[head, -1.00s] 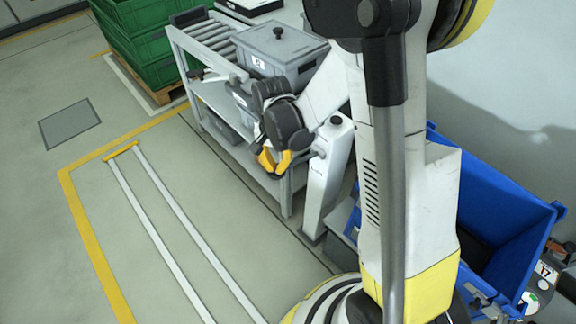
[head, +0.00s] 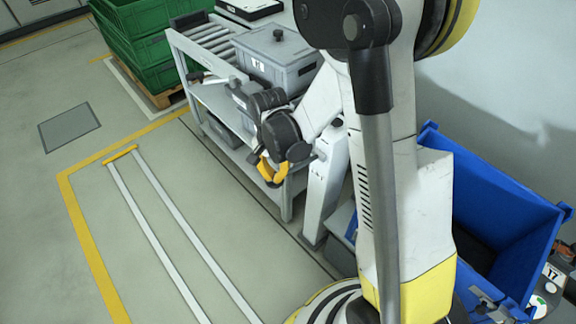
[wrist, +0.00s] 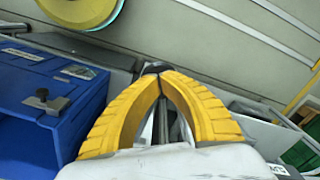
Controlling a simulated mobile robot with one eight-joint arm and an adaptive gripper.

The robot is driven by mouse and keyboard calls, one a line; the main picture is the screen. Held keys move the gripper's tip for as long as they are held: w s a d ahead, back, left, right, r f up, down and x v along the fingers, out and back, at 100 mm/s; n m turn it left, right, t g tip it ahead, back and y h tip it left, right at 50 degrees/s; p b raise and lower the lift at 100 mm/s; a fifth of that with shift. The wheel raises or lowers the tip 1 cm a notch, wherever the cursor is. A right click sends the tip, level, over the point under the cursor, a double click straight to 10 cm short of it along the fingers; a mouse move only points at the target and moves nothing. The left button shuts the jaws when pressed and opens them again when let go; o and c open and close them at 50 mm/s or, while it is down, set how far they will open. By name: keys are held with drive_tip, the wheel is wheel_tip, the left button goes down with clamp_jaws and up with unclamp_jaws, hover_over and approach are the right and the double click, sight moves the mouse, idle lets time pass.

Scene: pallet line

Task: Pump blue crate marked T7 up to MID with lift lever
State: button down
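The blue crate (head: 500,225) is at the lower right of the head view, partly hidden behind my arm. A label that looks like T7 (head: 551,273) shows at its lower right. A blue crate (wrist: 45,105) also fills the left of the wrist view. A white post (head: 325,185) stands left of my arm. My gripper (head: 272,178) hangs in front of it, its yellow fingers together at the tips. In the wrist view, the fingertips (wrist: 160,76) meet just below a dark knob (wrist: 155,68), possibly the lever's; contact is unclear. I see nothing held.
A roller table (head: 208,38) with a lidded grey bin (head: 285,68) stands behind the gripper. Green crates (head: 150,35) are stacked on a pallet at the back left.

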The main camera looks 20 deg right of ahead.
drive_tip(key=shift+a+f, duration=0.1)
drive_tip(key=shift+f, duration=0.35)
drive_tip(key=shift+a+f, duration=0.15)
drive_tip(key=shift+f, duration=0.7)
